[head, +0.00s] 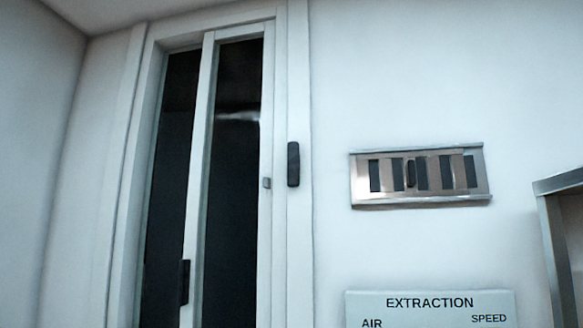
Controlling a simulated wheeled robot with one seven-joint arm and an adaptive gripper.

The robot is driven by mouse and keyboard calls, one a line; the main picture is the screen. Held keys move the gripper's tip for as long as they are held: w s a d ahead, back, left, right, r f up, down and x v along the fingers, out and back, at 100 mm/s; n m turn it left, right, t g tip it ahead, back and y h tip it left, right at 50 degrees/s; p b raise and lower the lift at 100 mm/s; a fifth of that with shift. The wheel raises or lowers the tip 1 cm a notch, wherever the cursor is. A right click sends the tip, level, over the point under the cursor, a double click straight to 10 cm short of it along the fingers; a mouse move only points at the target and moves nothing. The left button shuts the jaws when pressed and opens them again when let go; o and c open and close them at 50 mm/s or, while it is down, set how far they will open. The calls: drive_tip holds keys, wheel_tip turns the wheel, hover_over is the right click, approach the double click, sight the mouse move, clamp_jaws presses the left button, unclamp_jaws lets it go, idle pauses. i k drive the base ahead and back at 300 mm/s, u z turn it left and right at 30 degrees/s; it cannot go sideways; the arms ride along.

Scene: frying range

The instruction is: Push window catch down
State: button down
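A tall narrow white-framed window (208,150) with dark panes stands in the left half of the head view. A dark upright piece like a catch or handle (293,164) sits on the right frame post, at mid-height. Another dark upright handle (185,282) is low on the middle stile. I cannot tell for certain which of these is the window catch. My gripper is not in view, and nothing touches these parts.
A metal slotted vent (420,176) with a small dark knob is on the wall right of the window. Below it is a pale panel marked EXTRACTION (430,303). A metal-edged cabinet or hood (560,184) cuts in at the right edge. The wall between window and vent is bare.

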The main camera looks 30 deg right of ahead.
sight(293, 157)
drive_tip(key=z, duration=0.05)
drive_tip(key=k, duration=0.5)
drive_tip(key=u, duration=1.35)
drive_tip(key=i, duration=0.85)
drive_tip(key=z, duration=2.75)
